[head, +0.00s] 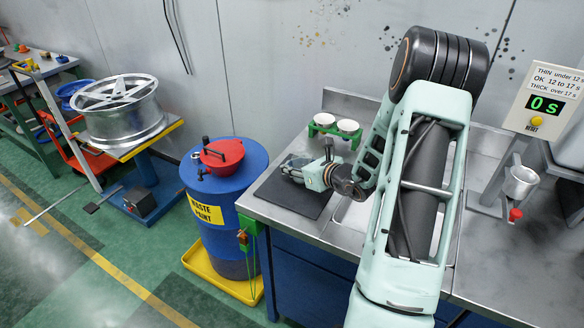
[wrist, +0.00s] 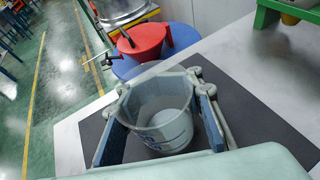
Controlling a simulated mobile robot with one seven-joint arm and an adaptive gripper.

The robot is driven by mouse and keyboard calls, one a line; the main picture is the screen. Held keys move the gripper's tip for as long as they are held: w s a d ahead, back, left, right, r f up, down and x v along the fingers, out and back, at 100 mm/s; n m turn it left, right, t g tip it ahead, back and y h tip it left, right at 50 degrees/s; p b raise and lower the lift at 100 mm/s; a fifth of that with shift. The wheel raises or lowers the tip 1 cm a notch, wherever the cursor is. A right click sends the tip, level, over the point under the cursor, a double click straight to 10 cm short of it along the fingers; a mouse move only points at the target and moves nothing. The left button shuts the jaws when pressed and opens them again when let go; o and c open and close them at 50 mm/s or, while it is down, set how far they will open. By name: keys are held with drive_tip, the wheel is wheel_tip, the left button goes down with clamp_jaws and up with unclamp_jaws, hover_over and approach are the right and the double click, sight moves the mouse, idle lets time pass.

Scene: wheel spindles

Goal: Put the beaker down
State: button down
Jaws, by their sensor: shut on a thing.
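The beaker (wrist: 160,112) is a grey, translucent cup with blue markings, seen from above in the wrist view. My gripper (wrist: 160,95) is shut around it, with one finger on each side of its wall. The beaker looks upright and is over the dark mat (wrist: 240,95) on the bench. I cannot tell whether its base touches the mat. In the head view my gripper (head: 296,169) is low over the same mat (head: 282,200), and the beaker is hard to make out there.
A green rack with white cups (head: 335,130) stands behind the mat. A blue waste paint drum (head: 225,190) with a red funnel (head: 222,155) is left of the bench edge. A sink lies right of the mat, partly behind my arm. A viscosity cup stand (head: 520,183) is at right.

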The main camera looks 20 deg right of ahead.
drive_tip(key=shift+f, duration=0.65)
drive_tip(key=shift+f, duration=0.15)
drive_tip(key=c, duration=1.4)
unclamp_jaws()
drive_tip(key=shift+o, duration=0.2)
drive_tip(key=shift+s+r, duration=0.1)
drive_tip(key=shift+r, duration=0.2)
drive_tip(key=v, duration=1.1)
drive_tip(key=shift+s+d, duration=0.15)
drive_tip(key=shift+s, duration=0.25)
